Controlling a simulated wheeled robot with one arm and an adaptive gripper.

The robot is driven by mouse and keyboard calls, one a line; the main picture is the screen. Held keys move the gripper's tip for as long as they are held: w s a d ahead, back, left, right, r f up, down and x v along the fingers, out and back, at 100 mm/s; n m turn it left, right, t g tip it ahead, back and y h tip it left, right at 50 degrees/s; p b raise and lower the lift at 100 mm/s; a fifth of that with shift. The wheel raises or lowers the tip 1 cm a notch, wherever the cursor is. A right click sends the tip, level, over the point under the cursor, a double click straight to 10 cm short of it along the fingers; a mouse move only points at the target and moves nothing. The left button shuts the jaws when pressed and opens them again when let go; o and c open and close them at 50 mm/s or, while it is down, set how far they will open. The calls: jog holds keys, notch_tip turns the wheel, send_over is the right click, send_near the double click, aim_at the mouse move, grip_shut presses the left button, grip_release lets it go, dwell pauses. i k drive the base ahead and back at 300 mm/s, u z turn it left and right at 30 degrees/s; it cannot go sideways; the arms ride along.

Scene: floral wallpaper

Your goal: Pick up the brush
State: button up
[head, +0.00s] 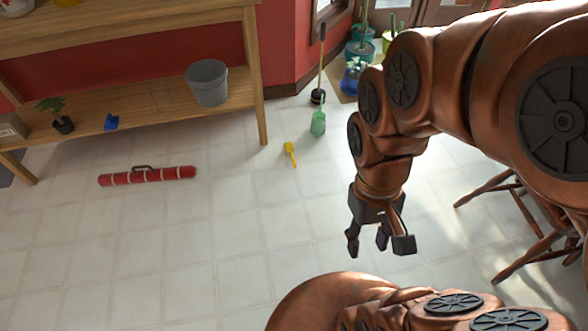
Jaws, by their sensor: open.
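A small yellow handled tool (290,153), possibly the brush, lies on the tiled floor near the table's right leg. A small blue object (111,122) sits on the table's lower shelf and could also be a brush; both are too small to tell. My gripper (378,246) hangs open and empty above the floor, fingers pointing down. In the picture it is right of and below the yellow tool, and apart from it.
A wooden table (130,123) with a grey bucket (207,83) stands at the back left. A red case (148,176) lies on the floor. A green bottle (318,123) and a long-handled tool (320,70) stand behind. A wooden chair (515,205) is at right.

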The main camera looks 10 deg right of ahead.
aim_at(289, 146)
jog(key=u, duration=0.6)
jog(key=i, duration=0.35)
jog(key=u, duration=0.65)
jog(key=i, duration=1.5)
jog(key=z, duration=0.9)
jog(key=i, duration=0.25)
jog(key=z, duration=0.3)
